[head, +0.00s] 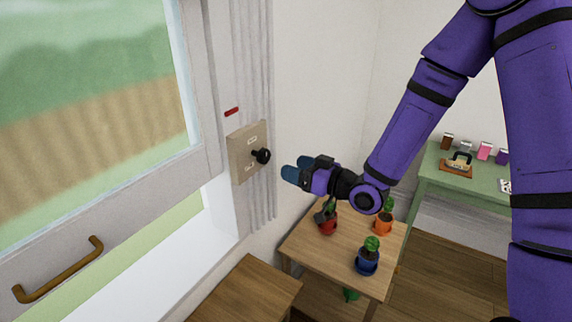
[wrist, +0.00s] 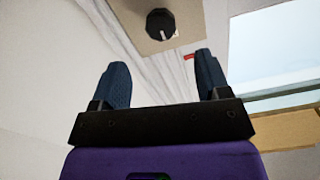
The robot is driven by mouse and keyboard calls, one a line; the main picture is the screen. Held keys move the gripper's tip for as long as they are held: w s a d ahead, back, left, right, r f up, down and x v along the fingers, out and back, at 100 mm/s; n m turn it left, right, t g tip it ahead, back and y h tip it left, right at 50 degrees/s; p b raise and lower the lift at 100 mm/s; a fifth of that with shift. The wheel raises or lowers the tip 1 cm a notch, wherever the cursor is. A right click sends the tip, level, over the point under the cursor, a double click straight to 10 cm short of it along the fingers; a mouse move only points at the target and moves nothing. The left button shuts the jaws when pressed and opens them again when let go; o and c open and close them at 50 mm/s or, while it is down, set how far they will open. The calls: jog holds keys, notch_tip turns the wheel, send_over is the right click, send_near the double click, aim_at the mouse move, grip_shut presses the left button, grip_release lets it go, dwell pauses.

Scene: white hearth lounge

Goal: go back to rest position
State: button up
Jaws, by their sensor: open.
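My gripper (head: 291,173) is at the end of my purple arm, in mid-air to the right of the wall panel. In the wrist view its two blue fingers (wrist: 163,80) stand wide apart with nothing between them. A beige panel (head: 240,155) with a black knob (head: 261,156) is on the wall beside the window. The knob also shows in the wrist view (wrist: 160,24), beyond the fingertips and apart from them. My arm reaches in from the upper right.
A wooden table (head: 310,246) with potted plants in red, orange (head: 383,225) and blue (head: 367,262) pots stands below my gripper. A green table (head: 470,185) with small items stands at the right. A window with a brown handle (head: 60,270) is at the left.

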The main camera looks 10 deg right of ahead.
jog(key=shift+s+d, duration=0.1)
dwell(0.3)
jog(key=s+d+r+m+h, duration=0.3)
jog(key=s+d+r+h, duration=0.1)
jog(key=d+r+h, duration=1)
jog(key=s+d+r+m+g, duration=0.1)
jog(key=s+d+r+g, duration=0.1)
jog(key=s, duration=0.6)
jog(key=s+d+r+m+g, duration=0.1)
jog(key=s+d+m+g, duration=0.1)
jog(key=s, duration=0.6)
jog(key=s+d+r+m+g, duration=0.1)
jog(key=s+d+r+m, duration=0.1)
jog(key=s, duration=0.6)
jog(key=shift+d+r+g, duration=0.35)
jog(key=shift+d+g, duration=0.05)
jog(key=shift+d, duration=0.05)
jog(key=shift+c, duration=0.5)
